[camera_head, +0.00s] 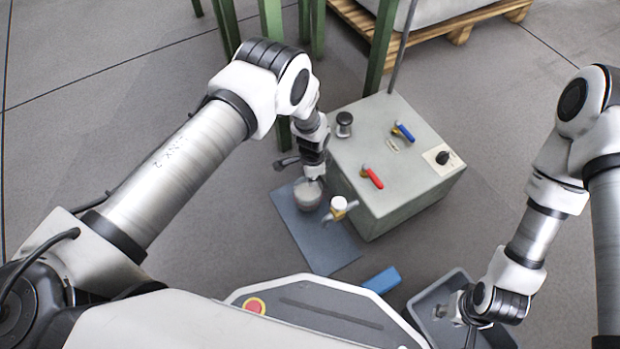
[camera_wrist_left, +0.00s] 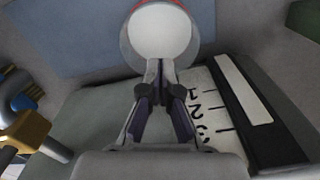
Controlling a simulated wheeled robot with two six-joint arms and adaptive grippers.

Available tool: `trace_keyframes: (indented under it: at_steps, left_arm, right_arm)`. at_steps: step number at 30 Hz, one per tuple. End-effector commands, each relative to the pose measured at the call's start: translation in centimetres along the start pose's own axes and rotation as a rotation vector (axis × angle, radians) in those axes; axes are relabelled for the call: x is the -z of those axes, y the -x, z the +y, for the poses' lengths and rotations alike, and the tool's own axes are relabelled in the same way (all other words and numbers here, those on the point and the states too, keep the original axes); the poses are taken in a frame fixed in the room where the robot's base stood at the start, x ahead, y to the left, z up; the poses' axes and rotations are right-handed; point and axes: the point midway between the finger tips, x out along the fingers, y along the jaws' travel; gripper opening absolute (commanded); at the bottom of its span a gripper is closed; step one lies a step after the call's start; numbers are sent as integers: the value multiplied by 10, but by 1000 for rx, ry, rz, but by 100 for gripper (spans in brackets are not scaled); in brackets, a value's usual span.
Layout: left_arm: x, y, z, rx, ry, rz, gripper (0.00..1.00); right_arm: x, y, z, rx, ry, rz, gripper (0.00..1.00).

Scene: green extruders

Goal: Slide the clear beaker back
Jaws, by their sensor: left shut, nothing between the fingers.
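The clear beaker (camera_head: 308,197) stands on a blue-grey mat (camera_head: 334,250) beside the grey box with valves. In the left wrist view the beaker (camera_wrist_left: 158,36) shows at the top, with a pale round inside. My left gripper (camera_head: 314,178) is shut and empty. Its closed fingertips (camera_wrist_left: 159,64) are right at the beaker's near edge; I cannot tell whether they touch. The gripper partly covers the beaker in the head view. My right gripper (camera_head: 455,318) hangs over a grey bin at the lower right; its fingers are too unclear to judge.
The grey box (camera_head: 400,205) has red and blue handles and a tap (camera_head: 339,207) close to the beaker. The grey bin (camera_head: 425,298) and a blue block (camera_head: 383,281) lie at the front. Green posts and a wooden pallet (camera_head: 460,33) stand behind.

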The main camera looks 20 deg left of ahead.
Motion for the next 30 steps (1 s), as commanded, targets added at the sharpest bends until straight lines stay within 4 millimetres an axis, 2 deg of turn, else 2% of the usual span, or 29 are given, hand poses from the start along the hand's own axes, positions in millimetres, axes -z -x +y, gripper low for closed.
trace_keyframes:
  at_steps: [1,8,12,15,26,30]
  left_arm:
    - [-1,-20,1,-1,0,-1,0]
    - [-1,-72,0,-1,-2,-1,0]
    - [-26,-66,-1,0,2,-1,0]
    - [-37,-64,-1,1,-1,0,0]
    - [-41,-62,0,1,-2,0,0]
    - [-56,-57,0,0,-1,-1,0]
  right_arm:
    - [0,-15,0,0,-2,1,40]
    - [2,-46,1,-1,-8,6,40]
    - [3,-49,1,-1,-10,8,40]
    - [3,-52,2,-1,-11,9,40]
    - [3,-50,2,-1,-11,8,40]
    - [3,-36,1,-1,-10,7,40]
